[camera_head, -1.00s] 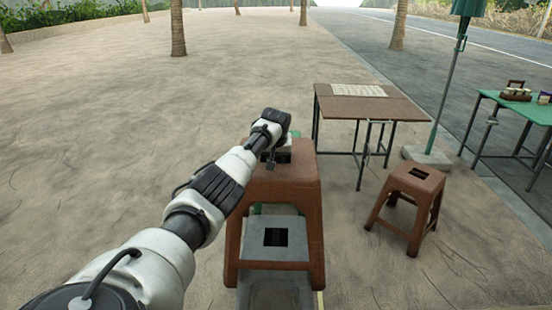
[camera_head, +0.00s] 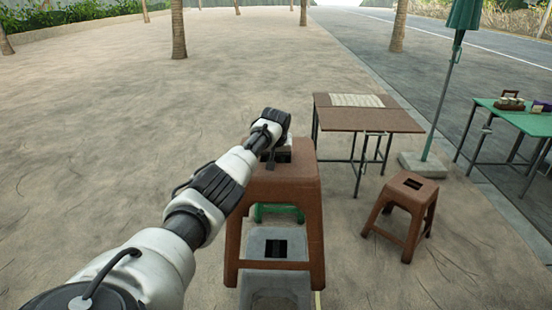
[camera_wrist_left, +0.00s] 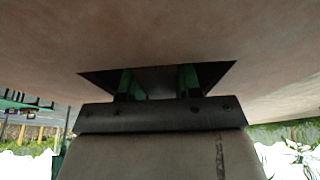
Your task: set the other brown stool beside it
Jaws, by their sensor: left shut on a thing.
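A brown stool (camera_head: 284,183) hangs from my left gripper (camera_head: 270,155) in front of me, upright. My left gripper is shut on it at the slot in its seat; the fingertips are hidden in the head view. In the left wrist view, the green fingers of the gripper (camera_wrist_left: 158,84) reach into the dark slot of the brown seat (camera_wrist_left: 160,40). The other brown stool (camera_head: 407,205) stands on the sandy ground to the right, in front of the brown table. My right gripper is not in view.
A brown table (camera_head: 368,118) with a pale mat (camera_head: 357,100) stands behind the standing stool. A green table (camera_head: 515,118) and a closed green umbrella (camera_head: 463,15) on a pole are at the right. A grey stool (camera_head: 276,250) and something green (camera_head: 278,211) show under the held stool. Open sand lies left.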

